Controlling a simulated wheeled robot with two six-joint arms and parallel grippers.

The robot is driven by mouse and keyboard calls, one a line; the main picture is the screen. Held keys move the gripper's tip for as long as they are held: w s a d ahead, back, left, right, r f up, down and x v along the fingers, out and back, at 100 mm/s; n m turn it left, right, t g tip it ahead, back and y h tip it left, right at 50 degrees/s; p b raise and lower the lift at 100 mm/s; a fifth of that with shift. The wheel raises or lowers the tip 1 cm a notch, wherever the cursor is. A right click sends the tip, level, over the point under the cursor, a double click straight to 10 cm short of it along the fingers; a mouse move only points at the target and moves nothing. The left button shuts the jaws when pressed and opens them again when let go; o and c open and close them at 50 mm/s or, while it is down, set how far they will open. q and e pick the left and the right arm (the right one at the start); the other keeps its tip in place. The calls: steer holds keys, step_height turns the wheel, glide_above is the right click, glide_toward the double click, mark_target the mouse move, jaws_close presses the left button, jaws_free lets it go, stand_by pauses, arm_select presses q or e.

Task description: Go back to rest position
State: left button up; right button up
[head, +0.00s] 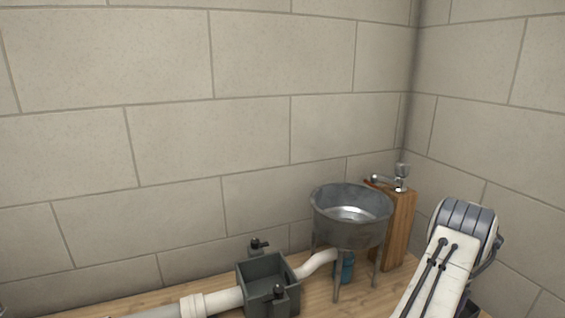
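Neither gripper shows in the head view. One of my arm links, white and grey with two black cables, rises at the lower right. Its gripper end is out of frame or hidden. My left arm cannot be made out. A grey metal basin (351,216) on thin legs stands on the wooden surface right of centre. A small metal tap (391,182) sits on a wooden post (401,226) beside the basin.
A dark open box (267,284) with black knobs joins a white pipe (218,301) and a curved pipe (317,261). A blue part (346,266) is under the basin. Block walls (170,140) meet behind. The wooden surface (315,297) shows bare patches in front.

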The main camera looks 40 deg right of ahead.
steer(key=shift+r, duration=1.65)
